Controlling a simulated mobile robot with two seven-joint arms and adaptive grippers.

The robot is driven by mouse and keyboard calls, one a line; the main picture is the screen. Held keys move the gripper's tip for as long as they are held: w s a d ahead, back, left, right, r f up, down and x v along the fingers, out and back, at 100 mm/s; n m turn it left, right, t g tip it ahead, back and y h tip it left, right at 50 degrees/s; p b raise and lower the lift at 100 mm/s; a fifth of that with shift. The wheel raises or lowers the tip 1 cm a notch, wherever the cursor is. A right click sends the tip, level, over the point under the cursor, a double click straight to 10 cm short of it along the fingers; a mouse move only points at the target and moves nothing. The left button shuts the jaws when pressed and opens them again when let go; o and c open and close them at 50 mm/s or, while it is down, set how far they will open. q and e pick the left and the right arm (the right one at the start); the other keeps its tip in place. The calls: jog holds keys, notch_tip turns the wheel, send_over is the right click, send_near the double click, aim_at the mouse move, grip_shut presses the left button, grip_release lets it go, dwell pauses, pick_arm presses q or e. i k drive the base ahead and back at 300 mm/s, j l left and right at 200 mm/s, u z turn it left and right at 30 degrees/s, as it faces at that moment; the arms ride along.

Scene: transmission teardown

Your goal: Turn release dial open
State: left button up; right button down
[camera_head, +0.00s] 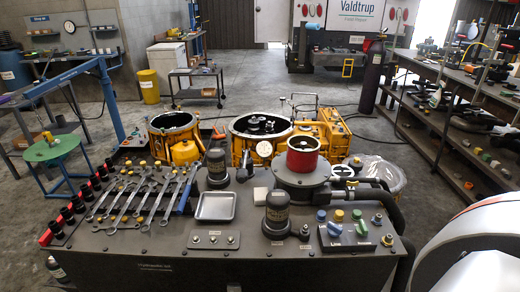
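A small control panel (346,243) sits at the right end of the dark bench top. It carries a blue turn knob (335,229) and a second blue-green turn knob (361,228), with several blue, yellow and grey round buttons around them. Labels on the panel are too small to read, so I cannot tell which knob is the release dial or how it is set. Neither of my grippers is in view. A white rounded part, likely my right arm, fills the lower right corner.
The dark bench (215,268) holds wrenches (140,195), a metal tray (216,206), a dark canister (278,212) and a red cylinder (303,161). Yellow transmission housings (262,130) stand behind. A thick black hose runs along the bench's right edge. Shelves (450,125) line the right.

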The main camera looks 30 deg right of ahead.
aim_at(362, 230)
jog(key=z, duration=1.75)
